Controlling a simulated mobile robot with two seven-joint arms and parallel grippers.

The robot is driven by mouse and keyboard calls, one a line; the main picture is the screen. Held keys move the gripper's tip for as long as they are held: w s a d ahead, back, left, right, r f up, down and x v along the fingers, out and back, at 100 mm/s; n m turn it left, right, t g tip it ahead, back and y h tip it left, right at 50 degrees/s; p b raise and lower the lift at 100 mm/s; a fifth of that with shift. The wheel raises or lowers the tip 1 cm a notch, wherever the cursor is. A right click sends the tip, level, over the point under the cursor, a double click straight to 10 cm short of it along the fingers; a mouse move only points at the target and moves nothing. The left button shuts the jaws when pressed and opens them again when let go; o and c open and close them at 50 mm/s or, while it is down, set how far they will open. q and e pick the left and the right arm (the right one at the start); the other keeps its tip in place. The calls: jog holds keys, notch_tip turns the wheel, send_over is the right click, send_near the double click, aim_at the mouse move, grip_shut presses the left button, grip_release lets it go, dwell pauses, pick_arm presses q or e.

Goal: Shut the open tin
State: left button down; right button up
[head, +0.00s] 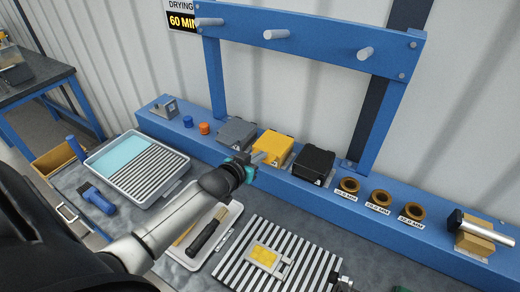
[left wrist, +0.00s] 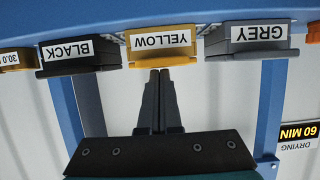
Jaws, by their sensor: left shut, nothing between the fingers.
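Three tins stand in a row on the blue ledge: a grey tin (head: 237,132), a yellow tin (head: 272,146) and a black tin (head: 316,163). In the left wrist view, the labelled fronts of the grey tin (left wrist: 260,38), yellow tin (left wrist: 160,45) and black tin (left wrist: 70,52) show upside down. All three lids look down or nearly so; I cannot tell which stands open. My left gripper (head: 259,157) is shut and empty, its fingertips (left wrist: 160,74) close in front of the yellow tin. I cannot tell whether they touch it. My right gripper is not in view.
A blue rack frame (head: 310,40) with pegs rises behind the tins. Brown rings (head: 381,197) sit right of them, small blue and orange caps (head: 204,128) left.

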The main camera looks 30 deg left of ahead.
pick_arm(q)
jog(key=shift+r, duration=0.15)
jog(key=r+p+v, duration=0.2)
jog(key=p+v, duration=0.2)
jog(key=v, duration=0.7)
jog(key=shift+w, duration=0.3)
jog(key=shift+r, duration=0.1)
